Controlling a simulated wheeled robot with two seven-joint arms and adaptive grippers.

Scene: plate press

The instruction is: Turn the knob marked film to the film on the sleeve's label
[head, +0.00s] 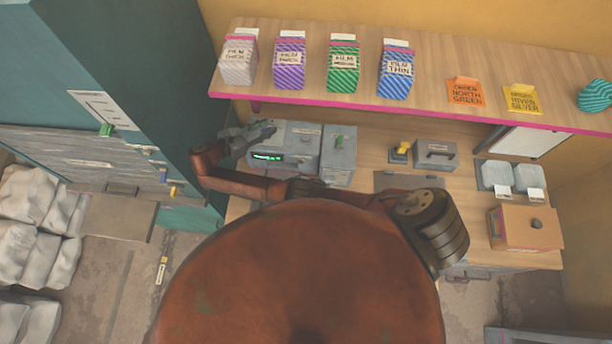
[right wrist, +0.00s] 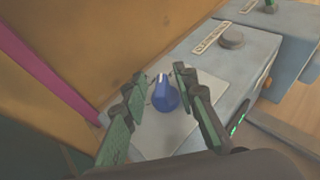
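A blue knob (right wrist: 165,95) with a white pointer mark sits on a pale plate on a grey machine (right wrist: 238,72). In the right wrist view its pointer faces the top of the picture. My right gripper (right wrist: 160,83) is open, with one finger on each side of the knob and gaps visible. In the head view, my right gripper (head: 252,133) is over the grey machine (head: 300,137); the knob is hidden there. Striped sleeves stand on the shelf: grey (head: 238,62), purple (head: 289,66), green (head: 343,68) and blue (head: 396,75). The blue label reads "FILM THIN", the green seems "FILM MEDIUM"; the others are hard to read.
The shelf (head: 440,72) also carries an orange order card (head: 466,94), a yellow order card (head: 522,99) and a teal striped ball (head: 594,96). Right along the bench are a grey handled box (head: 436,155) and a wooden box (head: 526,228). A teal cabinet (head: 150,70) stands left.

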